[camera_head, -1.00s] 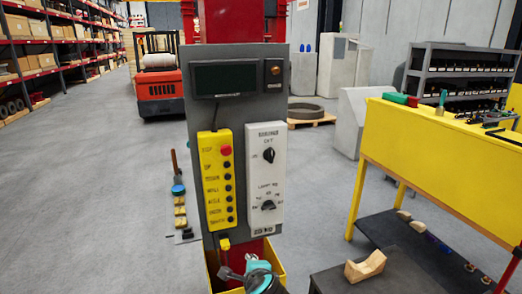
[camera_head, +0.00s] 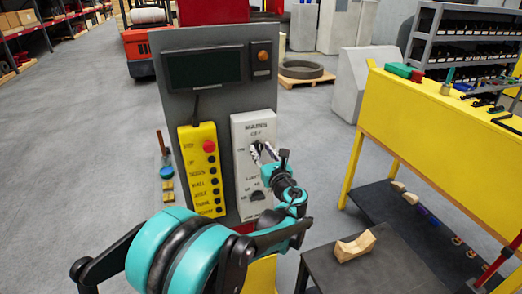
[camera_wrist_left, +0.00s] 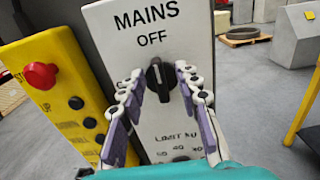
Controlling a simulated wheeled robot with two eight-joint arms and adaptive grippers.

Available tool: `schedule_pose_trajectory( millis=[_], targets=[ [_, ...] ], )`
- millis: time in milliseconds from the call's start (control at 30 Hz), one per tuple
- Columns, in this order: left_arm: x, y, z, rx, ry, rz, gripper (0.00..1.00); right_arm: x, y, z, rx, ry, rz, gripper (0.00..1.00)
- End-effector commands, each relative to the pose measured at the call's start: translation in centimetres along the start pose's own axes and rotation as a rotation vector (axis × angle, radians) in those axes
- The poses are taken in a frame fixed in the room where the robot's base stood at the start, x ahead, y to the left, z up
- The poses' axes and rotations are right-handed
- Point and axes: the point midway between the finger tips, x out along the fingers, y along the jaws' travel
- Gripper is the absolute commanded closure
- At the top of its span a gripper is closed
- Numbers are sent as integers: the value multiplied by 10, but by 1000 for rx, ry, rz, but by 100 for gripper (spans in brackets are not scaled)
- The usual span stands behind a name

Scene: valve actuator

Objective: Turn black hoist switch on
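The black rotary switch (camera_wrist_left: 160,77) sits under the words "MAINS" and "OFF" on a white panel (camera_head: 241,190). In the left wrist view its white mark points up, towards "OFF". My left gripper (camera_head: 262,152) is in front of this switch in the head view, which partly hides it. In the left wrist view the two fingers (camera_wrist_left: 160,72) are spread on either side of the switch, with nothing held between them. I cannot tell whether they touch it. My right gripper is not in view.
A second black knob (camera_head: 258,196) sits lower on the white panel. A yellow push-button box (camera_head: 202,170) with a red button (camera_head: 209,146) is left of it. A dark display (camera_head: 205,68) is above. A yellow workbench (camera_head: 440,130) stands at right.

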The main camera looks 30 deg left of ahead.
Motion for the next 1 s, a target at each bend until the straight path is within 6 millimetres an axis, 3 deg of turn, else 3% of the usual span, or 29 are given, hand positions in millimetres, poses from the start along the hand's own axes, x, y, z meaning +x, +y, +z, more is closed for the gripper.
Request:
schedule_pose_trajectory(
  millis=[367, 500, 1000],
  targets=[
    [8, 0, 0, -2, 1, -1, 67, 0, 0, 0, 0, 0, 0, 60],
    [8, 0, 0, -2, 1, -1, 100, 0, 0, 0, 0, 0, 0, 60],
    [8, 2, 0, -69, 1, -1, 100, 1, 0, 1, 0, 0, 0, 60]
  ],
)
